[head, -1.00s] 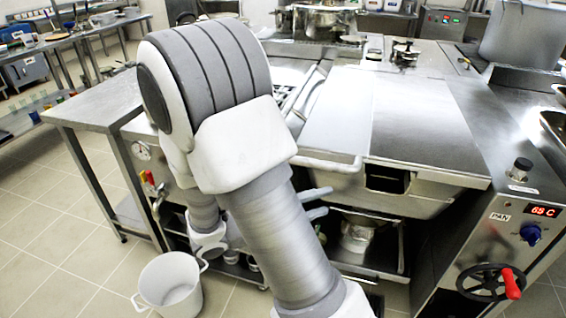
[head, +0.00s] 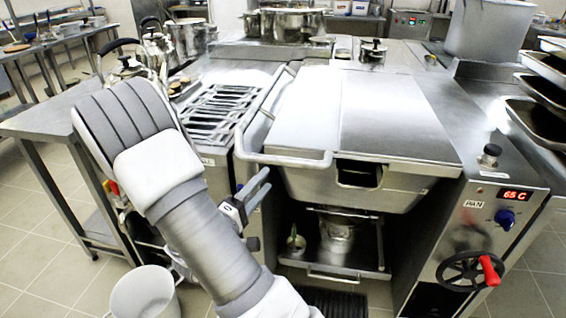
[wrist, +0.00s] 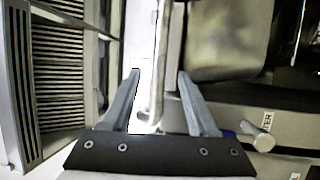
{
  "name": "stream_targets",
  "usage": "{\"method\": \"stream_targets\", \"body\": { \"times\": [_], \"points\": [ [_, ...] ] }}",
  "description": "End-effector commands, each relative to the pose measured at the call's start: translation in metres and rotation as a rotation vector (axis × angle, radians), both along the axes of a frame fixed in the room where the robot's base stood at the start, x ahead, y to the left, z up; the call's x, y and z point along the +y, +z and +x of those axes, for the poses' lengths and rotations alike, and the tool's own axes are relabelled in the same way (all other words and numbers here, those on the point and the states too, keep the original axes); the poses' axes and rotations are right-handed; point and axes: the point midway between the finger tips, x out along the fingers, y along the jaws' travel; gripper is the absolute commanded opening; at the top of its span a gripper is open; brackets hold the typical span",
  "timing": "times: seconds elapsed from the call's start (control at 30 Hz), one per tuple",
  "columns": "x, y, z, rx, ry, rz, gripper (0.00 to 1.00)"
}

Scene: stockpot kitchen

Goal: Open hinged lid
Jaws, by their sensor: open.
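The hinged lid (head: 385,115) is a flat steel cover lying closed over the tilting pan (head: 400,195). A pale bar handle (head: 290,159) runs along the lid's left side and around its front left. My gripper (head: 268,179) is open and empty, just below and left of the handle's front corner, apart from it in the head view. In the wrist view my two fingers (wrist: 158,76) are spread, with a pale upright bar behind the gap between them. I cannot tell how far that bar is from the fingertips.
A control panel (head: 500,212) with a red-handled wheel (head: 478,270) stands right of the pan. A grated stove top (head: 205,112) is on the left. A lower shelf (head: 335,262) holds a pot. A white bucket (head: 145,293) stands on the floor. Stacked trays (head: 540,95) are far right.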

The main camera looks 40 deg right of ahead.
Motion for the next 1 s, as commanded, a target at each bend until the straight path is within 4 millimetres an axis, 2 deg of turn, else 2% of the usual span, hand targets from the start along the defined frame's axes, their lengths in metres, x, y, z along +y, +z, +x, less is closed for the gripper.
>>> {"method": "stream_targets", "body": {
  "times": [0.03,0.2,0.4,0.6,0.87,1.0],
  "points": [
    [-0.012,0.002,0.002,-0.002,-0.006,0.0,0.59],
    [-0.046,0.008,0.013,-0.002,-0.005,0.0,0.59],
    [-0.075,0.014,0.023,-0.001,-0.004,0.0,0.59],
    [-0.086,0.016,0.027,0.001,-0.002,0.001,0.59],
    [-0.087,0.016,0.027,0.001,-0.001,0.001,0.59],
    [-0.087,0.016,0.027,0.001,-0.001,0.001,0.36]
  ]
}}
